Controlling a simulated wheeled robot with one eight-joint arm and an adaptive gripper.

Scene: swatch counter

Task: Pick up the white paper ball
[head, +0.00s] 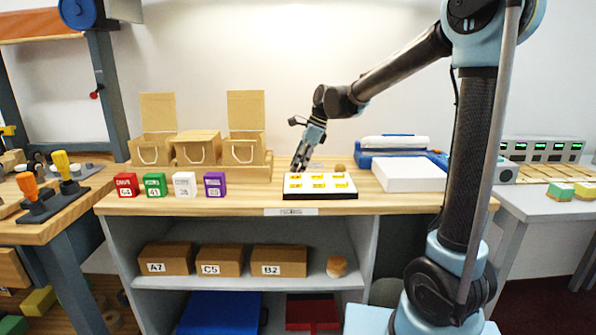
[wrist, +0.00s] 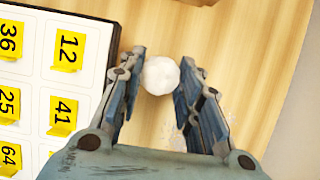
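The white paper ball (wrist: 161,75) lies on the wooden counter in the wrist view, close to the edge of the numbered board. My gripper (wrist: 160,80) is open, with one finger on each side of the ball. The ball shows between the fingertips, and I cannot tell whether either finger touches it. In the head view my gripper (head: 299,165) points down at the back left of the numbered board. The white ball cannot be made out in the head view.
The numbered board (head: 320,195) with yellow tags lies beside the gripper. Several coloured boxes, such as the purple one (head: 215,184), stand left. Cardboard boxes (head: 243,150) stand behind them. A white block (head: 408,174) lies right.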

